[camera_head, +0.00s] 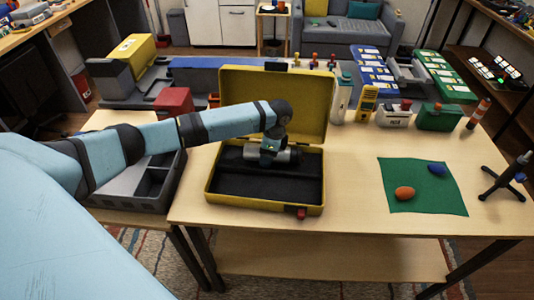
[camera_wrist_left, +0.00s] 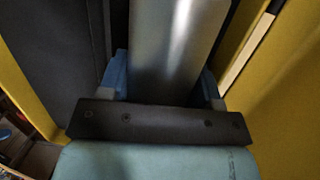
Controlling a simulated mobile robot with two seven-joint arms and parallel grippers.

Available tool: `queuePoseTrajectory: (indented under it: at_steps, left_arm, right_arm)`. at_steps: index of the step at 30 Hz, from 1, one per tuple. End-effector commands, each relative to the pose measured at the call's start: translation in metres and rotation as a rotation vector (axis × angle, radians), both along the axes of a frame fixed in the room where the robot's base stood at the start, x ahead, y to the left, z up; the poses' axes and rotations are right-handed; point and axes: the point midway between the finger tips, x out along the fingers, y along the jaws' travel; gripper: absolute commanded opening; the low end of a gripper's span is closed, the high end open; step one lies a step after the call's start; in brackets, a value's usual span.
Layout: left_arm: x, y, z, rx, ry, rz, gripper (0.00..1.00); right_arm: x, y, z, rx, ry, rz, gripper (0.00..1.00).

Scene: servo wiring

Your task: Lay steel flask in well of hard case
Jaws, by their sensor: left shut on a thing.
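The steel flask (camera_head: 287,156) is a grey metal cylinder lying crosswise over the rear part of the hard case. The yellow hard case (camera_head: 213,203) stands open on the table, its lid (camera_head: 232,92) upright at the back and its inside lined in black. My left gripper (camera_head: 268,158) reaches into the case from above and is shut on the flask. In the left wrist view the flask (camera_wrist_left: 175,45) runs between the blue fingers, with black lining and yellow case wall on either side. I cannot tell whether the flask touches the well floor. My right gripper is not in view.
A green cloth (camera_head: 440,198) with an orange object (camera_head: 405,193) and a blue object (camera_head: 437,169) lies to the right. A grey tray (camera_head: 165,195) stands left of the case. Bottles and boxes line the table's back. Bare tabletop (camera_head: 350,195) lies between case and cloth.

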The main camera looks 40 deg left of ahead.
Motion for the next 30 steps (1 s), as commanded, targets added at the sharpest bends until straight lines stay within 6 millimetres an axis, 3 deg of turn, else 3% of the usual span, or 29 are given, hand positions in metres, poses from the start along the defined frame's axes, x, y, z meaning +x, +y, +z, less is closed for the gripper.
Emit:
queuePoseTrajectory:
  at_steps: [2, 3, 6, 17, 20, 30]
  left_arm:
    - [-0.003, -0.001, -0.005, -0.001, 0.009, -0.003, 0.21]
    - [-0.003, -0.001, -0.006, -0.001, 0.009, -0.003, 0.63]
    - [-0.004, -0.001, -0.007, 0.0, 0.011, -0.003, 0.86]
    - [-0.003, -0.002, -0.003, 0.001, 0.013, -0.003, 0.88]
    - [-0.001, -0.004, 0.011, 0.0, 0.009, -0.004, 0.88]
    - [0.011, -0.015, 0.091, 0.0, 0.0, -0.003, 0.88]
  right_arm:
    - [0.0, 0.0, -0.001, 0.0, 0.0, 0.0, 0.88]
    - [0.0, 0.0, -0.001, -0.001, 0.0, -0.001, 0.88]
    - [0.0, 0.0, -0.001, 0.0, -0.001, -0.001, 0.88]
    - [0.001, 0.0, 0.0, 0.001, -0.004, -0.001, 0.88]
    - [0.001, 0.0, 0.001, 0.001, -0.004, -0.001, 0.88]
    - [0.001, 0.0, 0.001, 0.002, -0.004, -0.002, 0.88]
